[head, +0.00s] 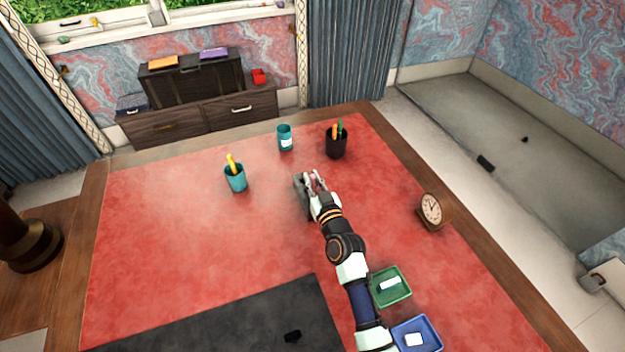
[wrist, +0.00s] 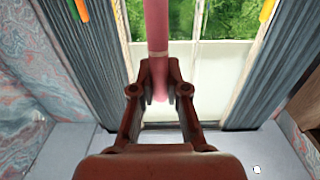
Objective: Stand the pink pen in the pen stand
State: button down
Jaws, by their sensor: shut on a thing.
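The pink pen (wrist: 157,28) is between the fingers of my gripper (wrist: 159,92) in the wrist view. My gripper is shut on it, and the pen runs along the picture's vertical. In the head view my gripper (head: 313,180) is over the middle of the red desk top, and I cannot make out the pen there. A dark grey-green block-like thing (head: 299,194) is beside and partly behind my gripper; I cannot tell if it is the pen stand. A teal cup with a white label (head: 285,138) stands beyond my gripper, with no pen visible in it.
A teal cup (head: 236,179) with a yellow pen is left of my gripper. A black cup (head: 337,146) holds orange and green pens. A clock (head: 431,210) stands at right. Green (head: 405,298) and blue (head: 425,330) trays lie near my arm. The left desk area is clear.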

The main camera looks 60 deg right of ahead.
jog(key=shift+f+b, duration=1.25)
jog(key=c, duration=1.1)
grip_release()
jog(key=shift+r, duration=0.1)
jog(key=v, duration=0.7)
jog(key=shift+s+a, duration=0.2)
